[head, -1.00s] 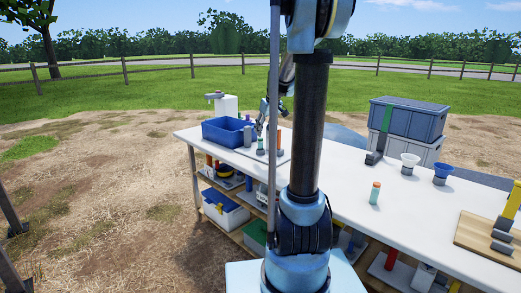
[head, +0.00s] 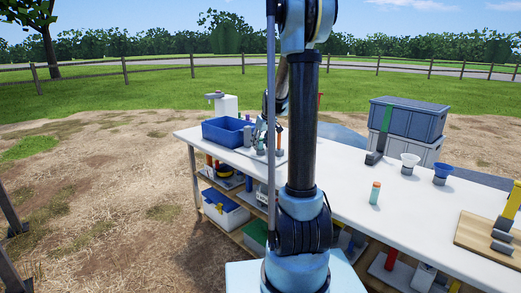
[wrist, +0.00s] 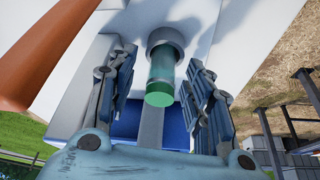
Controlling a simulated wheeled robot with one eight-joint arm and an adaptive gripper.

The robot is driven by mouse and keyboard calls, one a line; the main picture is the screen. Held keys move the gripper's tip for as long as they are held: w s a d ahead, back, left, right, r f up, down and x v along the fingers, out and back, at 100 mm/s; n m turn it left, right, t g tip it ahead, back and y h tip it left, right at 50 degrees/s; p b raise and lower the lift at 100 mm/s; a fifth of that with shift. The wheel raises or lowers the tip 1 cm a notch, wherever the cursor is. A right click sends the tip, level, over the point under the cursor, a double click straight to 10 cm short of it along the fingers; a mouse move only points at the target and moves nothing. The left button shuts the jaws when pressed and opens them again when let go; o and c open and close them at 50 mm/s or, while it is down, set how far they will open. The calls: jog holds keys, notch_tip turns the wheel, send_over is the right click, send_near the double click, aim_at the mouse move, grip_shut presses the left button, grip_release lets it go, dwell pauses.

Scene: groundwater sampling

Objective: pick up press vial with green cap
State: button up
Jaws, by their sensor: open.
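In the wrist view the press vial (wrist: 162,70), a green see-through tube with a green cap (wrist: 159,99) and a grey collar at its far end, lies between the two fingers of my gripper (wrist: 163,58). The fingers are open, with a gap on each side of the vial. In the head view my gripper is small and partly hidden by my arm, low over the far left part of the table, and the vial there is hard to make out.
A large orange cylinder (wrist: 78,45) is close on the left in the wrist view. A blue bin (head: 222,132) stands left of the vial area on the white table (head: 340,185). An orange-capped vial (head: 375,193), funnels (head: 410,160) and grey crates (head: 408,120) are to the right.

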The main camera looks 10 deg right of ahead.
jog(key=shift+c, duration=0.6)
grip_shut()
